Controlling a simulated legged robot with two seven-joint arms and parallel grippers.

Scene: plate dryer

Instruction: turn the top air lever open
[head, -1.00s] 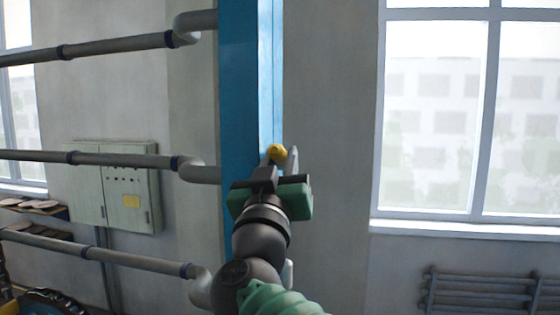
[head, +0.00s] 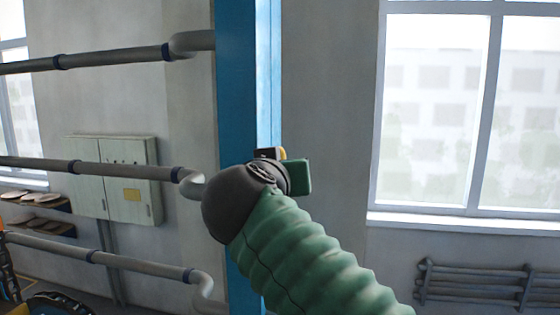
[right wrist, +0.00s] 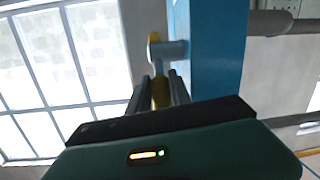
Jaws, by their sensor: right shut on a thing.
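The air lever (right wrist: 161,94) is yellow and sits between the two fingers of my right gripper (right wrist: 160,88) in the right wrist view. The gripper is shut on it. Above it, a grey valve stub (right wrist: 172,50) with a yellow end (right wrist: 153,46) joins the side of the blue post (right wrist: 215,55). In the head view my right gripper (head: 270,154) is at the blue post (head: 236,90), and my arm hides most of it and the lever. My left gripper is in neither current view.
Grey pipes (head: 110,57) run in from the left to the post at several heights. A grey-green cabinet (head: 115,175) hangs on the wall behind. A window (head: 440,110) and a radiator (head: 475,285) are on the right. The space between post and window looks clear.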

